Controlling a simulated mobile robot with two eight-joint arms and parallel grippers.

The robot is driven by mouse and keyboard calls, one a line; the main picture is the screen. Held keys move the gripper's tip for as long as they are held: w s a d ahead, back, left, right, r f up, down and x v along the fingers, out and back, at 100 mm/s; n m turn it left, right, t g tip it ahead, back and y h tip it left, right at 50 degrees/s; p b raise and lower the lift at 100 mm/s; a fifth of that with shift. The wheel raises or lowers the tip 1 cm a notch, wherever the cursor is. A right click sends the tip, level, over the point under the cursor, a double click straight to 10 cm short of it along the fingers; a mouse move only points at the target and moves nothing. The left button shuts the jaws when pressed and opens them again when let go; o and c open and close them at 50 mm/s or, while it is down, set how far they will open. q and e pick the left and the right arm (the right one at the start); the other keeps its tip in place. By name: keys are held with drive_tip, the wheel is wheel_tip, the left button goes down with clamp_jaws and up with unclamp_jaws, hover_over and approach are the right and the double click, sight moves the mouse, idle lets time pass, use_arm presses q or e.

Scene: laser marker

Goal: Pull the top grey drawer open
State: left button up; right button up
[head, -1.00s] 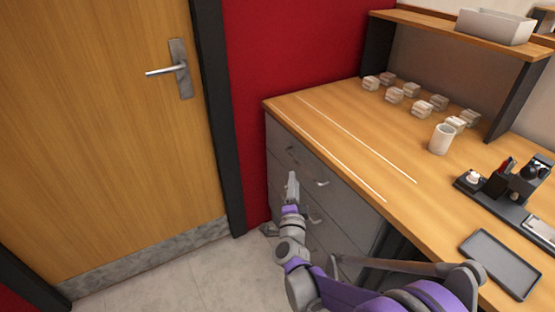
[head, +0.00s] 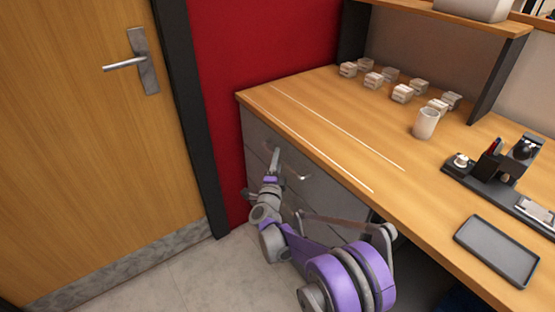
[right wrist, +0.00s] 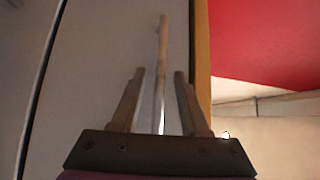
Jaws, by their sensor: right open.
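The top grey drawer (head: 318,183) is in the grey drawer unit under the wooden desk, and its front looks shut and flush. Its metal handle (head: 302,176) shows beside my right gripper (head: 275,160), which hides part of the drawer front. In the right wrist view the handle (right wrist: 163,45) is a pale upright bar against the grey drawer front (right wrist: 105,50). The two fingers of my right gripper (right wrist: 159,74) are open, one on each side of the bar in the picture. Contact is not clear. My left gripper is out of view.
The wooden desk top (head: 330,120) overhangs the drawers. It carries small stacked blocks (head: 402,93), a white cup (head: 426,123), a black organiser (head: 490,170) and a dark tray (head: 497,250). A red wall (head: 260,40) and wooden door (head: 80,130) stand left.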

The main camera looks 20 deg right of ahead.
drive_tip(key=shift+w+d, duration=0.1)
drive_tip(key=shift+w, duration=0.2)
clamp_jaws()
idle(1.3)
